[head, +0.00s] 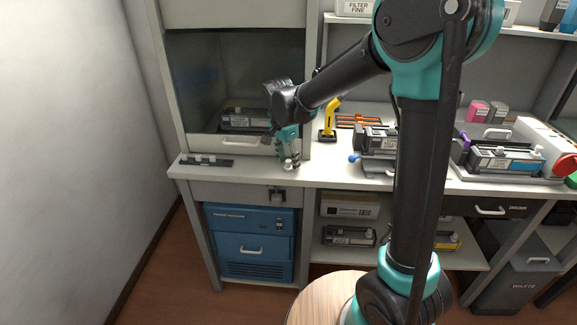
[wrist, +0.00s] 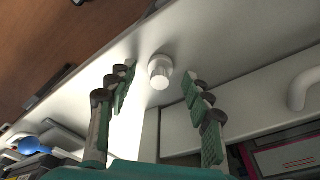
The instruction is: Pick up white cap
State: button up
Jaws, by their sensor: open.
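The white cap (wrist: 160,72) is a small round knob-like piece on the white counter top (wrist: 215,50), close to the counter's edge. In the wrist view it lies between and slightly beyond the two fingertips of my gripper (wrist: 158,80). The teal and grey fingers are spread apart, with a gap on each side of the cap, and hold nothing. In the head view my gripper (head: 290,164) points down at the counter in front of the glass-fronted cabinet (head: 235,75). The cap is hard to separate from the fingertips there.
A dark strip with small parts (head: 207,161) lies left of my gripper. A yellow-handled tool (head: 329,122) and a toner cartridge (head: 378,140) stand to the right. A cabinet handle (wrist: 302,90) is close on the right in the wrist view. The counter's front edge is near.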

jog(key=shift+f, duration=0.25)
jog(key=shift+c, duration=0.4)
jog(key=c, duration=0.8)
jog(key=shift+r, duration=0.1)
